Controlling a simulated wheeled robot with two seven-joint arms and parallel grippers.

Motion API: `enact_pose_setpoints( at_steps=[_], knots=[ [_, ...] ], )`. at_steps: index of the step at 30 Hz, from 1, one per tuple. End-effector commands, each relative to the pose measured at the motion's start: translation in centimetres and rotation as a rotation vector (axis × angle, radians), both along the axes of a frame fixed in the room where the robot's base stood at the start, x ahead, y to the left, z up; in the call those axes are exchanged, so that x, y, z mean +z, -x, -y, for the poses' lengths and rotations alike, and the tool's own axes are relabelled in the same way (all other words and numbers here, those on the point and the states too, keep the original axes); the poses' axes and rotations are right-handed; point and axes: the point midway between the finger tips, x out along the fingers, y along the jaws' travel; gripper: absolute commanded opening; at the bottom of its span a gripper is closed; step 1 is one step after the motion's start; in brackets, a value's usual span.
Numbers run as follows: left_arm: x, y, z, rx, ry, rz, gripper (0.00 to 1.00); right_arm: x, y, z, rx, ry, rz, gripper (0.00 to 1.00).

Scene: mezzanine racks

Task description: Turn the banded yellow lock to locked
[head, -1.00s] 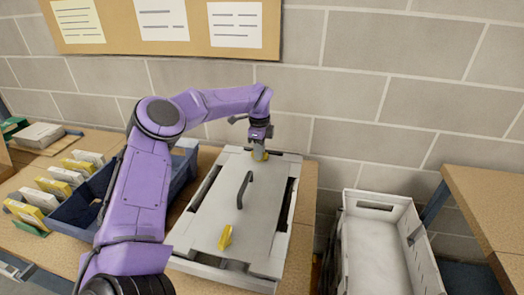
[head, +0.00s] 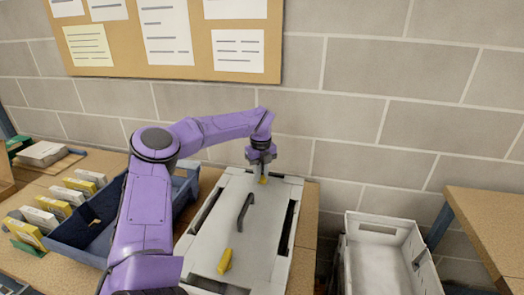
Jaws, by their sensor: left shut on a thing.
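A pale grey case (head: 205,240) lies on the brown worktop with a dark curved handle (head: 246,212) on its lid. A yellow lock (head: 263,180) is at the case's far end, mostly hidden under my left gripper (head: 262,170). The left gripper points down and is shut on this lock. A second yellow lock (head: 225,261) stands at the near end of the lid, lying at a slant, with nothing touching it. The bands are too small to make out on either lock. My right gripper is not in view.
A blue bin (head: 80,240) stands left of the case, partly behind my left arm. Several yellow and white boxes (head: 40,218) stand beyond it at the left. A white crate (head: 380,228) is at the right. A block wall with a notice board (head: 145,73) closes the back.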

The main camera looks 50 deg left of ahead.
Motion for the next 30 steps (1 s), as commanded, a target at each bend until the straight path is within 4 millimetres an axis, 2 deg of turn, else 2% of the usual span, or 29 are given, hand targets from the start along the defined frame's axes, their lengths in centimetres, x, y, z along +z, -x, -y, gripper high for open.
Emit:
enact_pose_setpoints(
  at_steps=[18, 30],
  knots=[
    [0.1, 0.0, 0.0, -0.536, 0.0, 0.001, 0.0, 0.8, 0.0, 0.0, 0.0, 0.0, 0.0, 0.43],
    [0.1, 0.0, 0.0, -0.701, 0.001, 0.001, 0.0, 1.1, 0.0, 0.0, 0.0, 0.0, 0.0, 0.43]
  ],
)
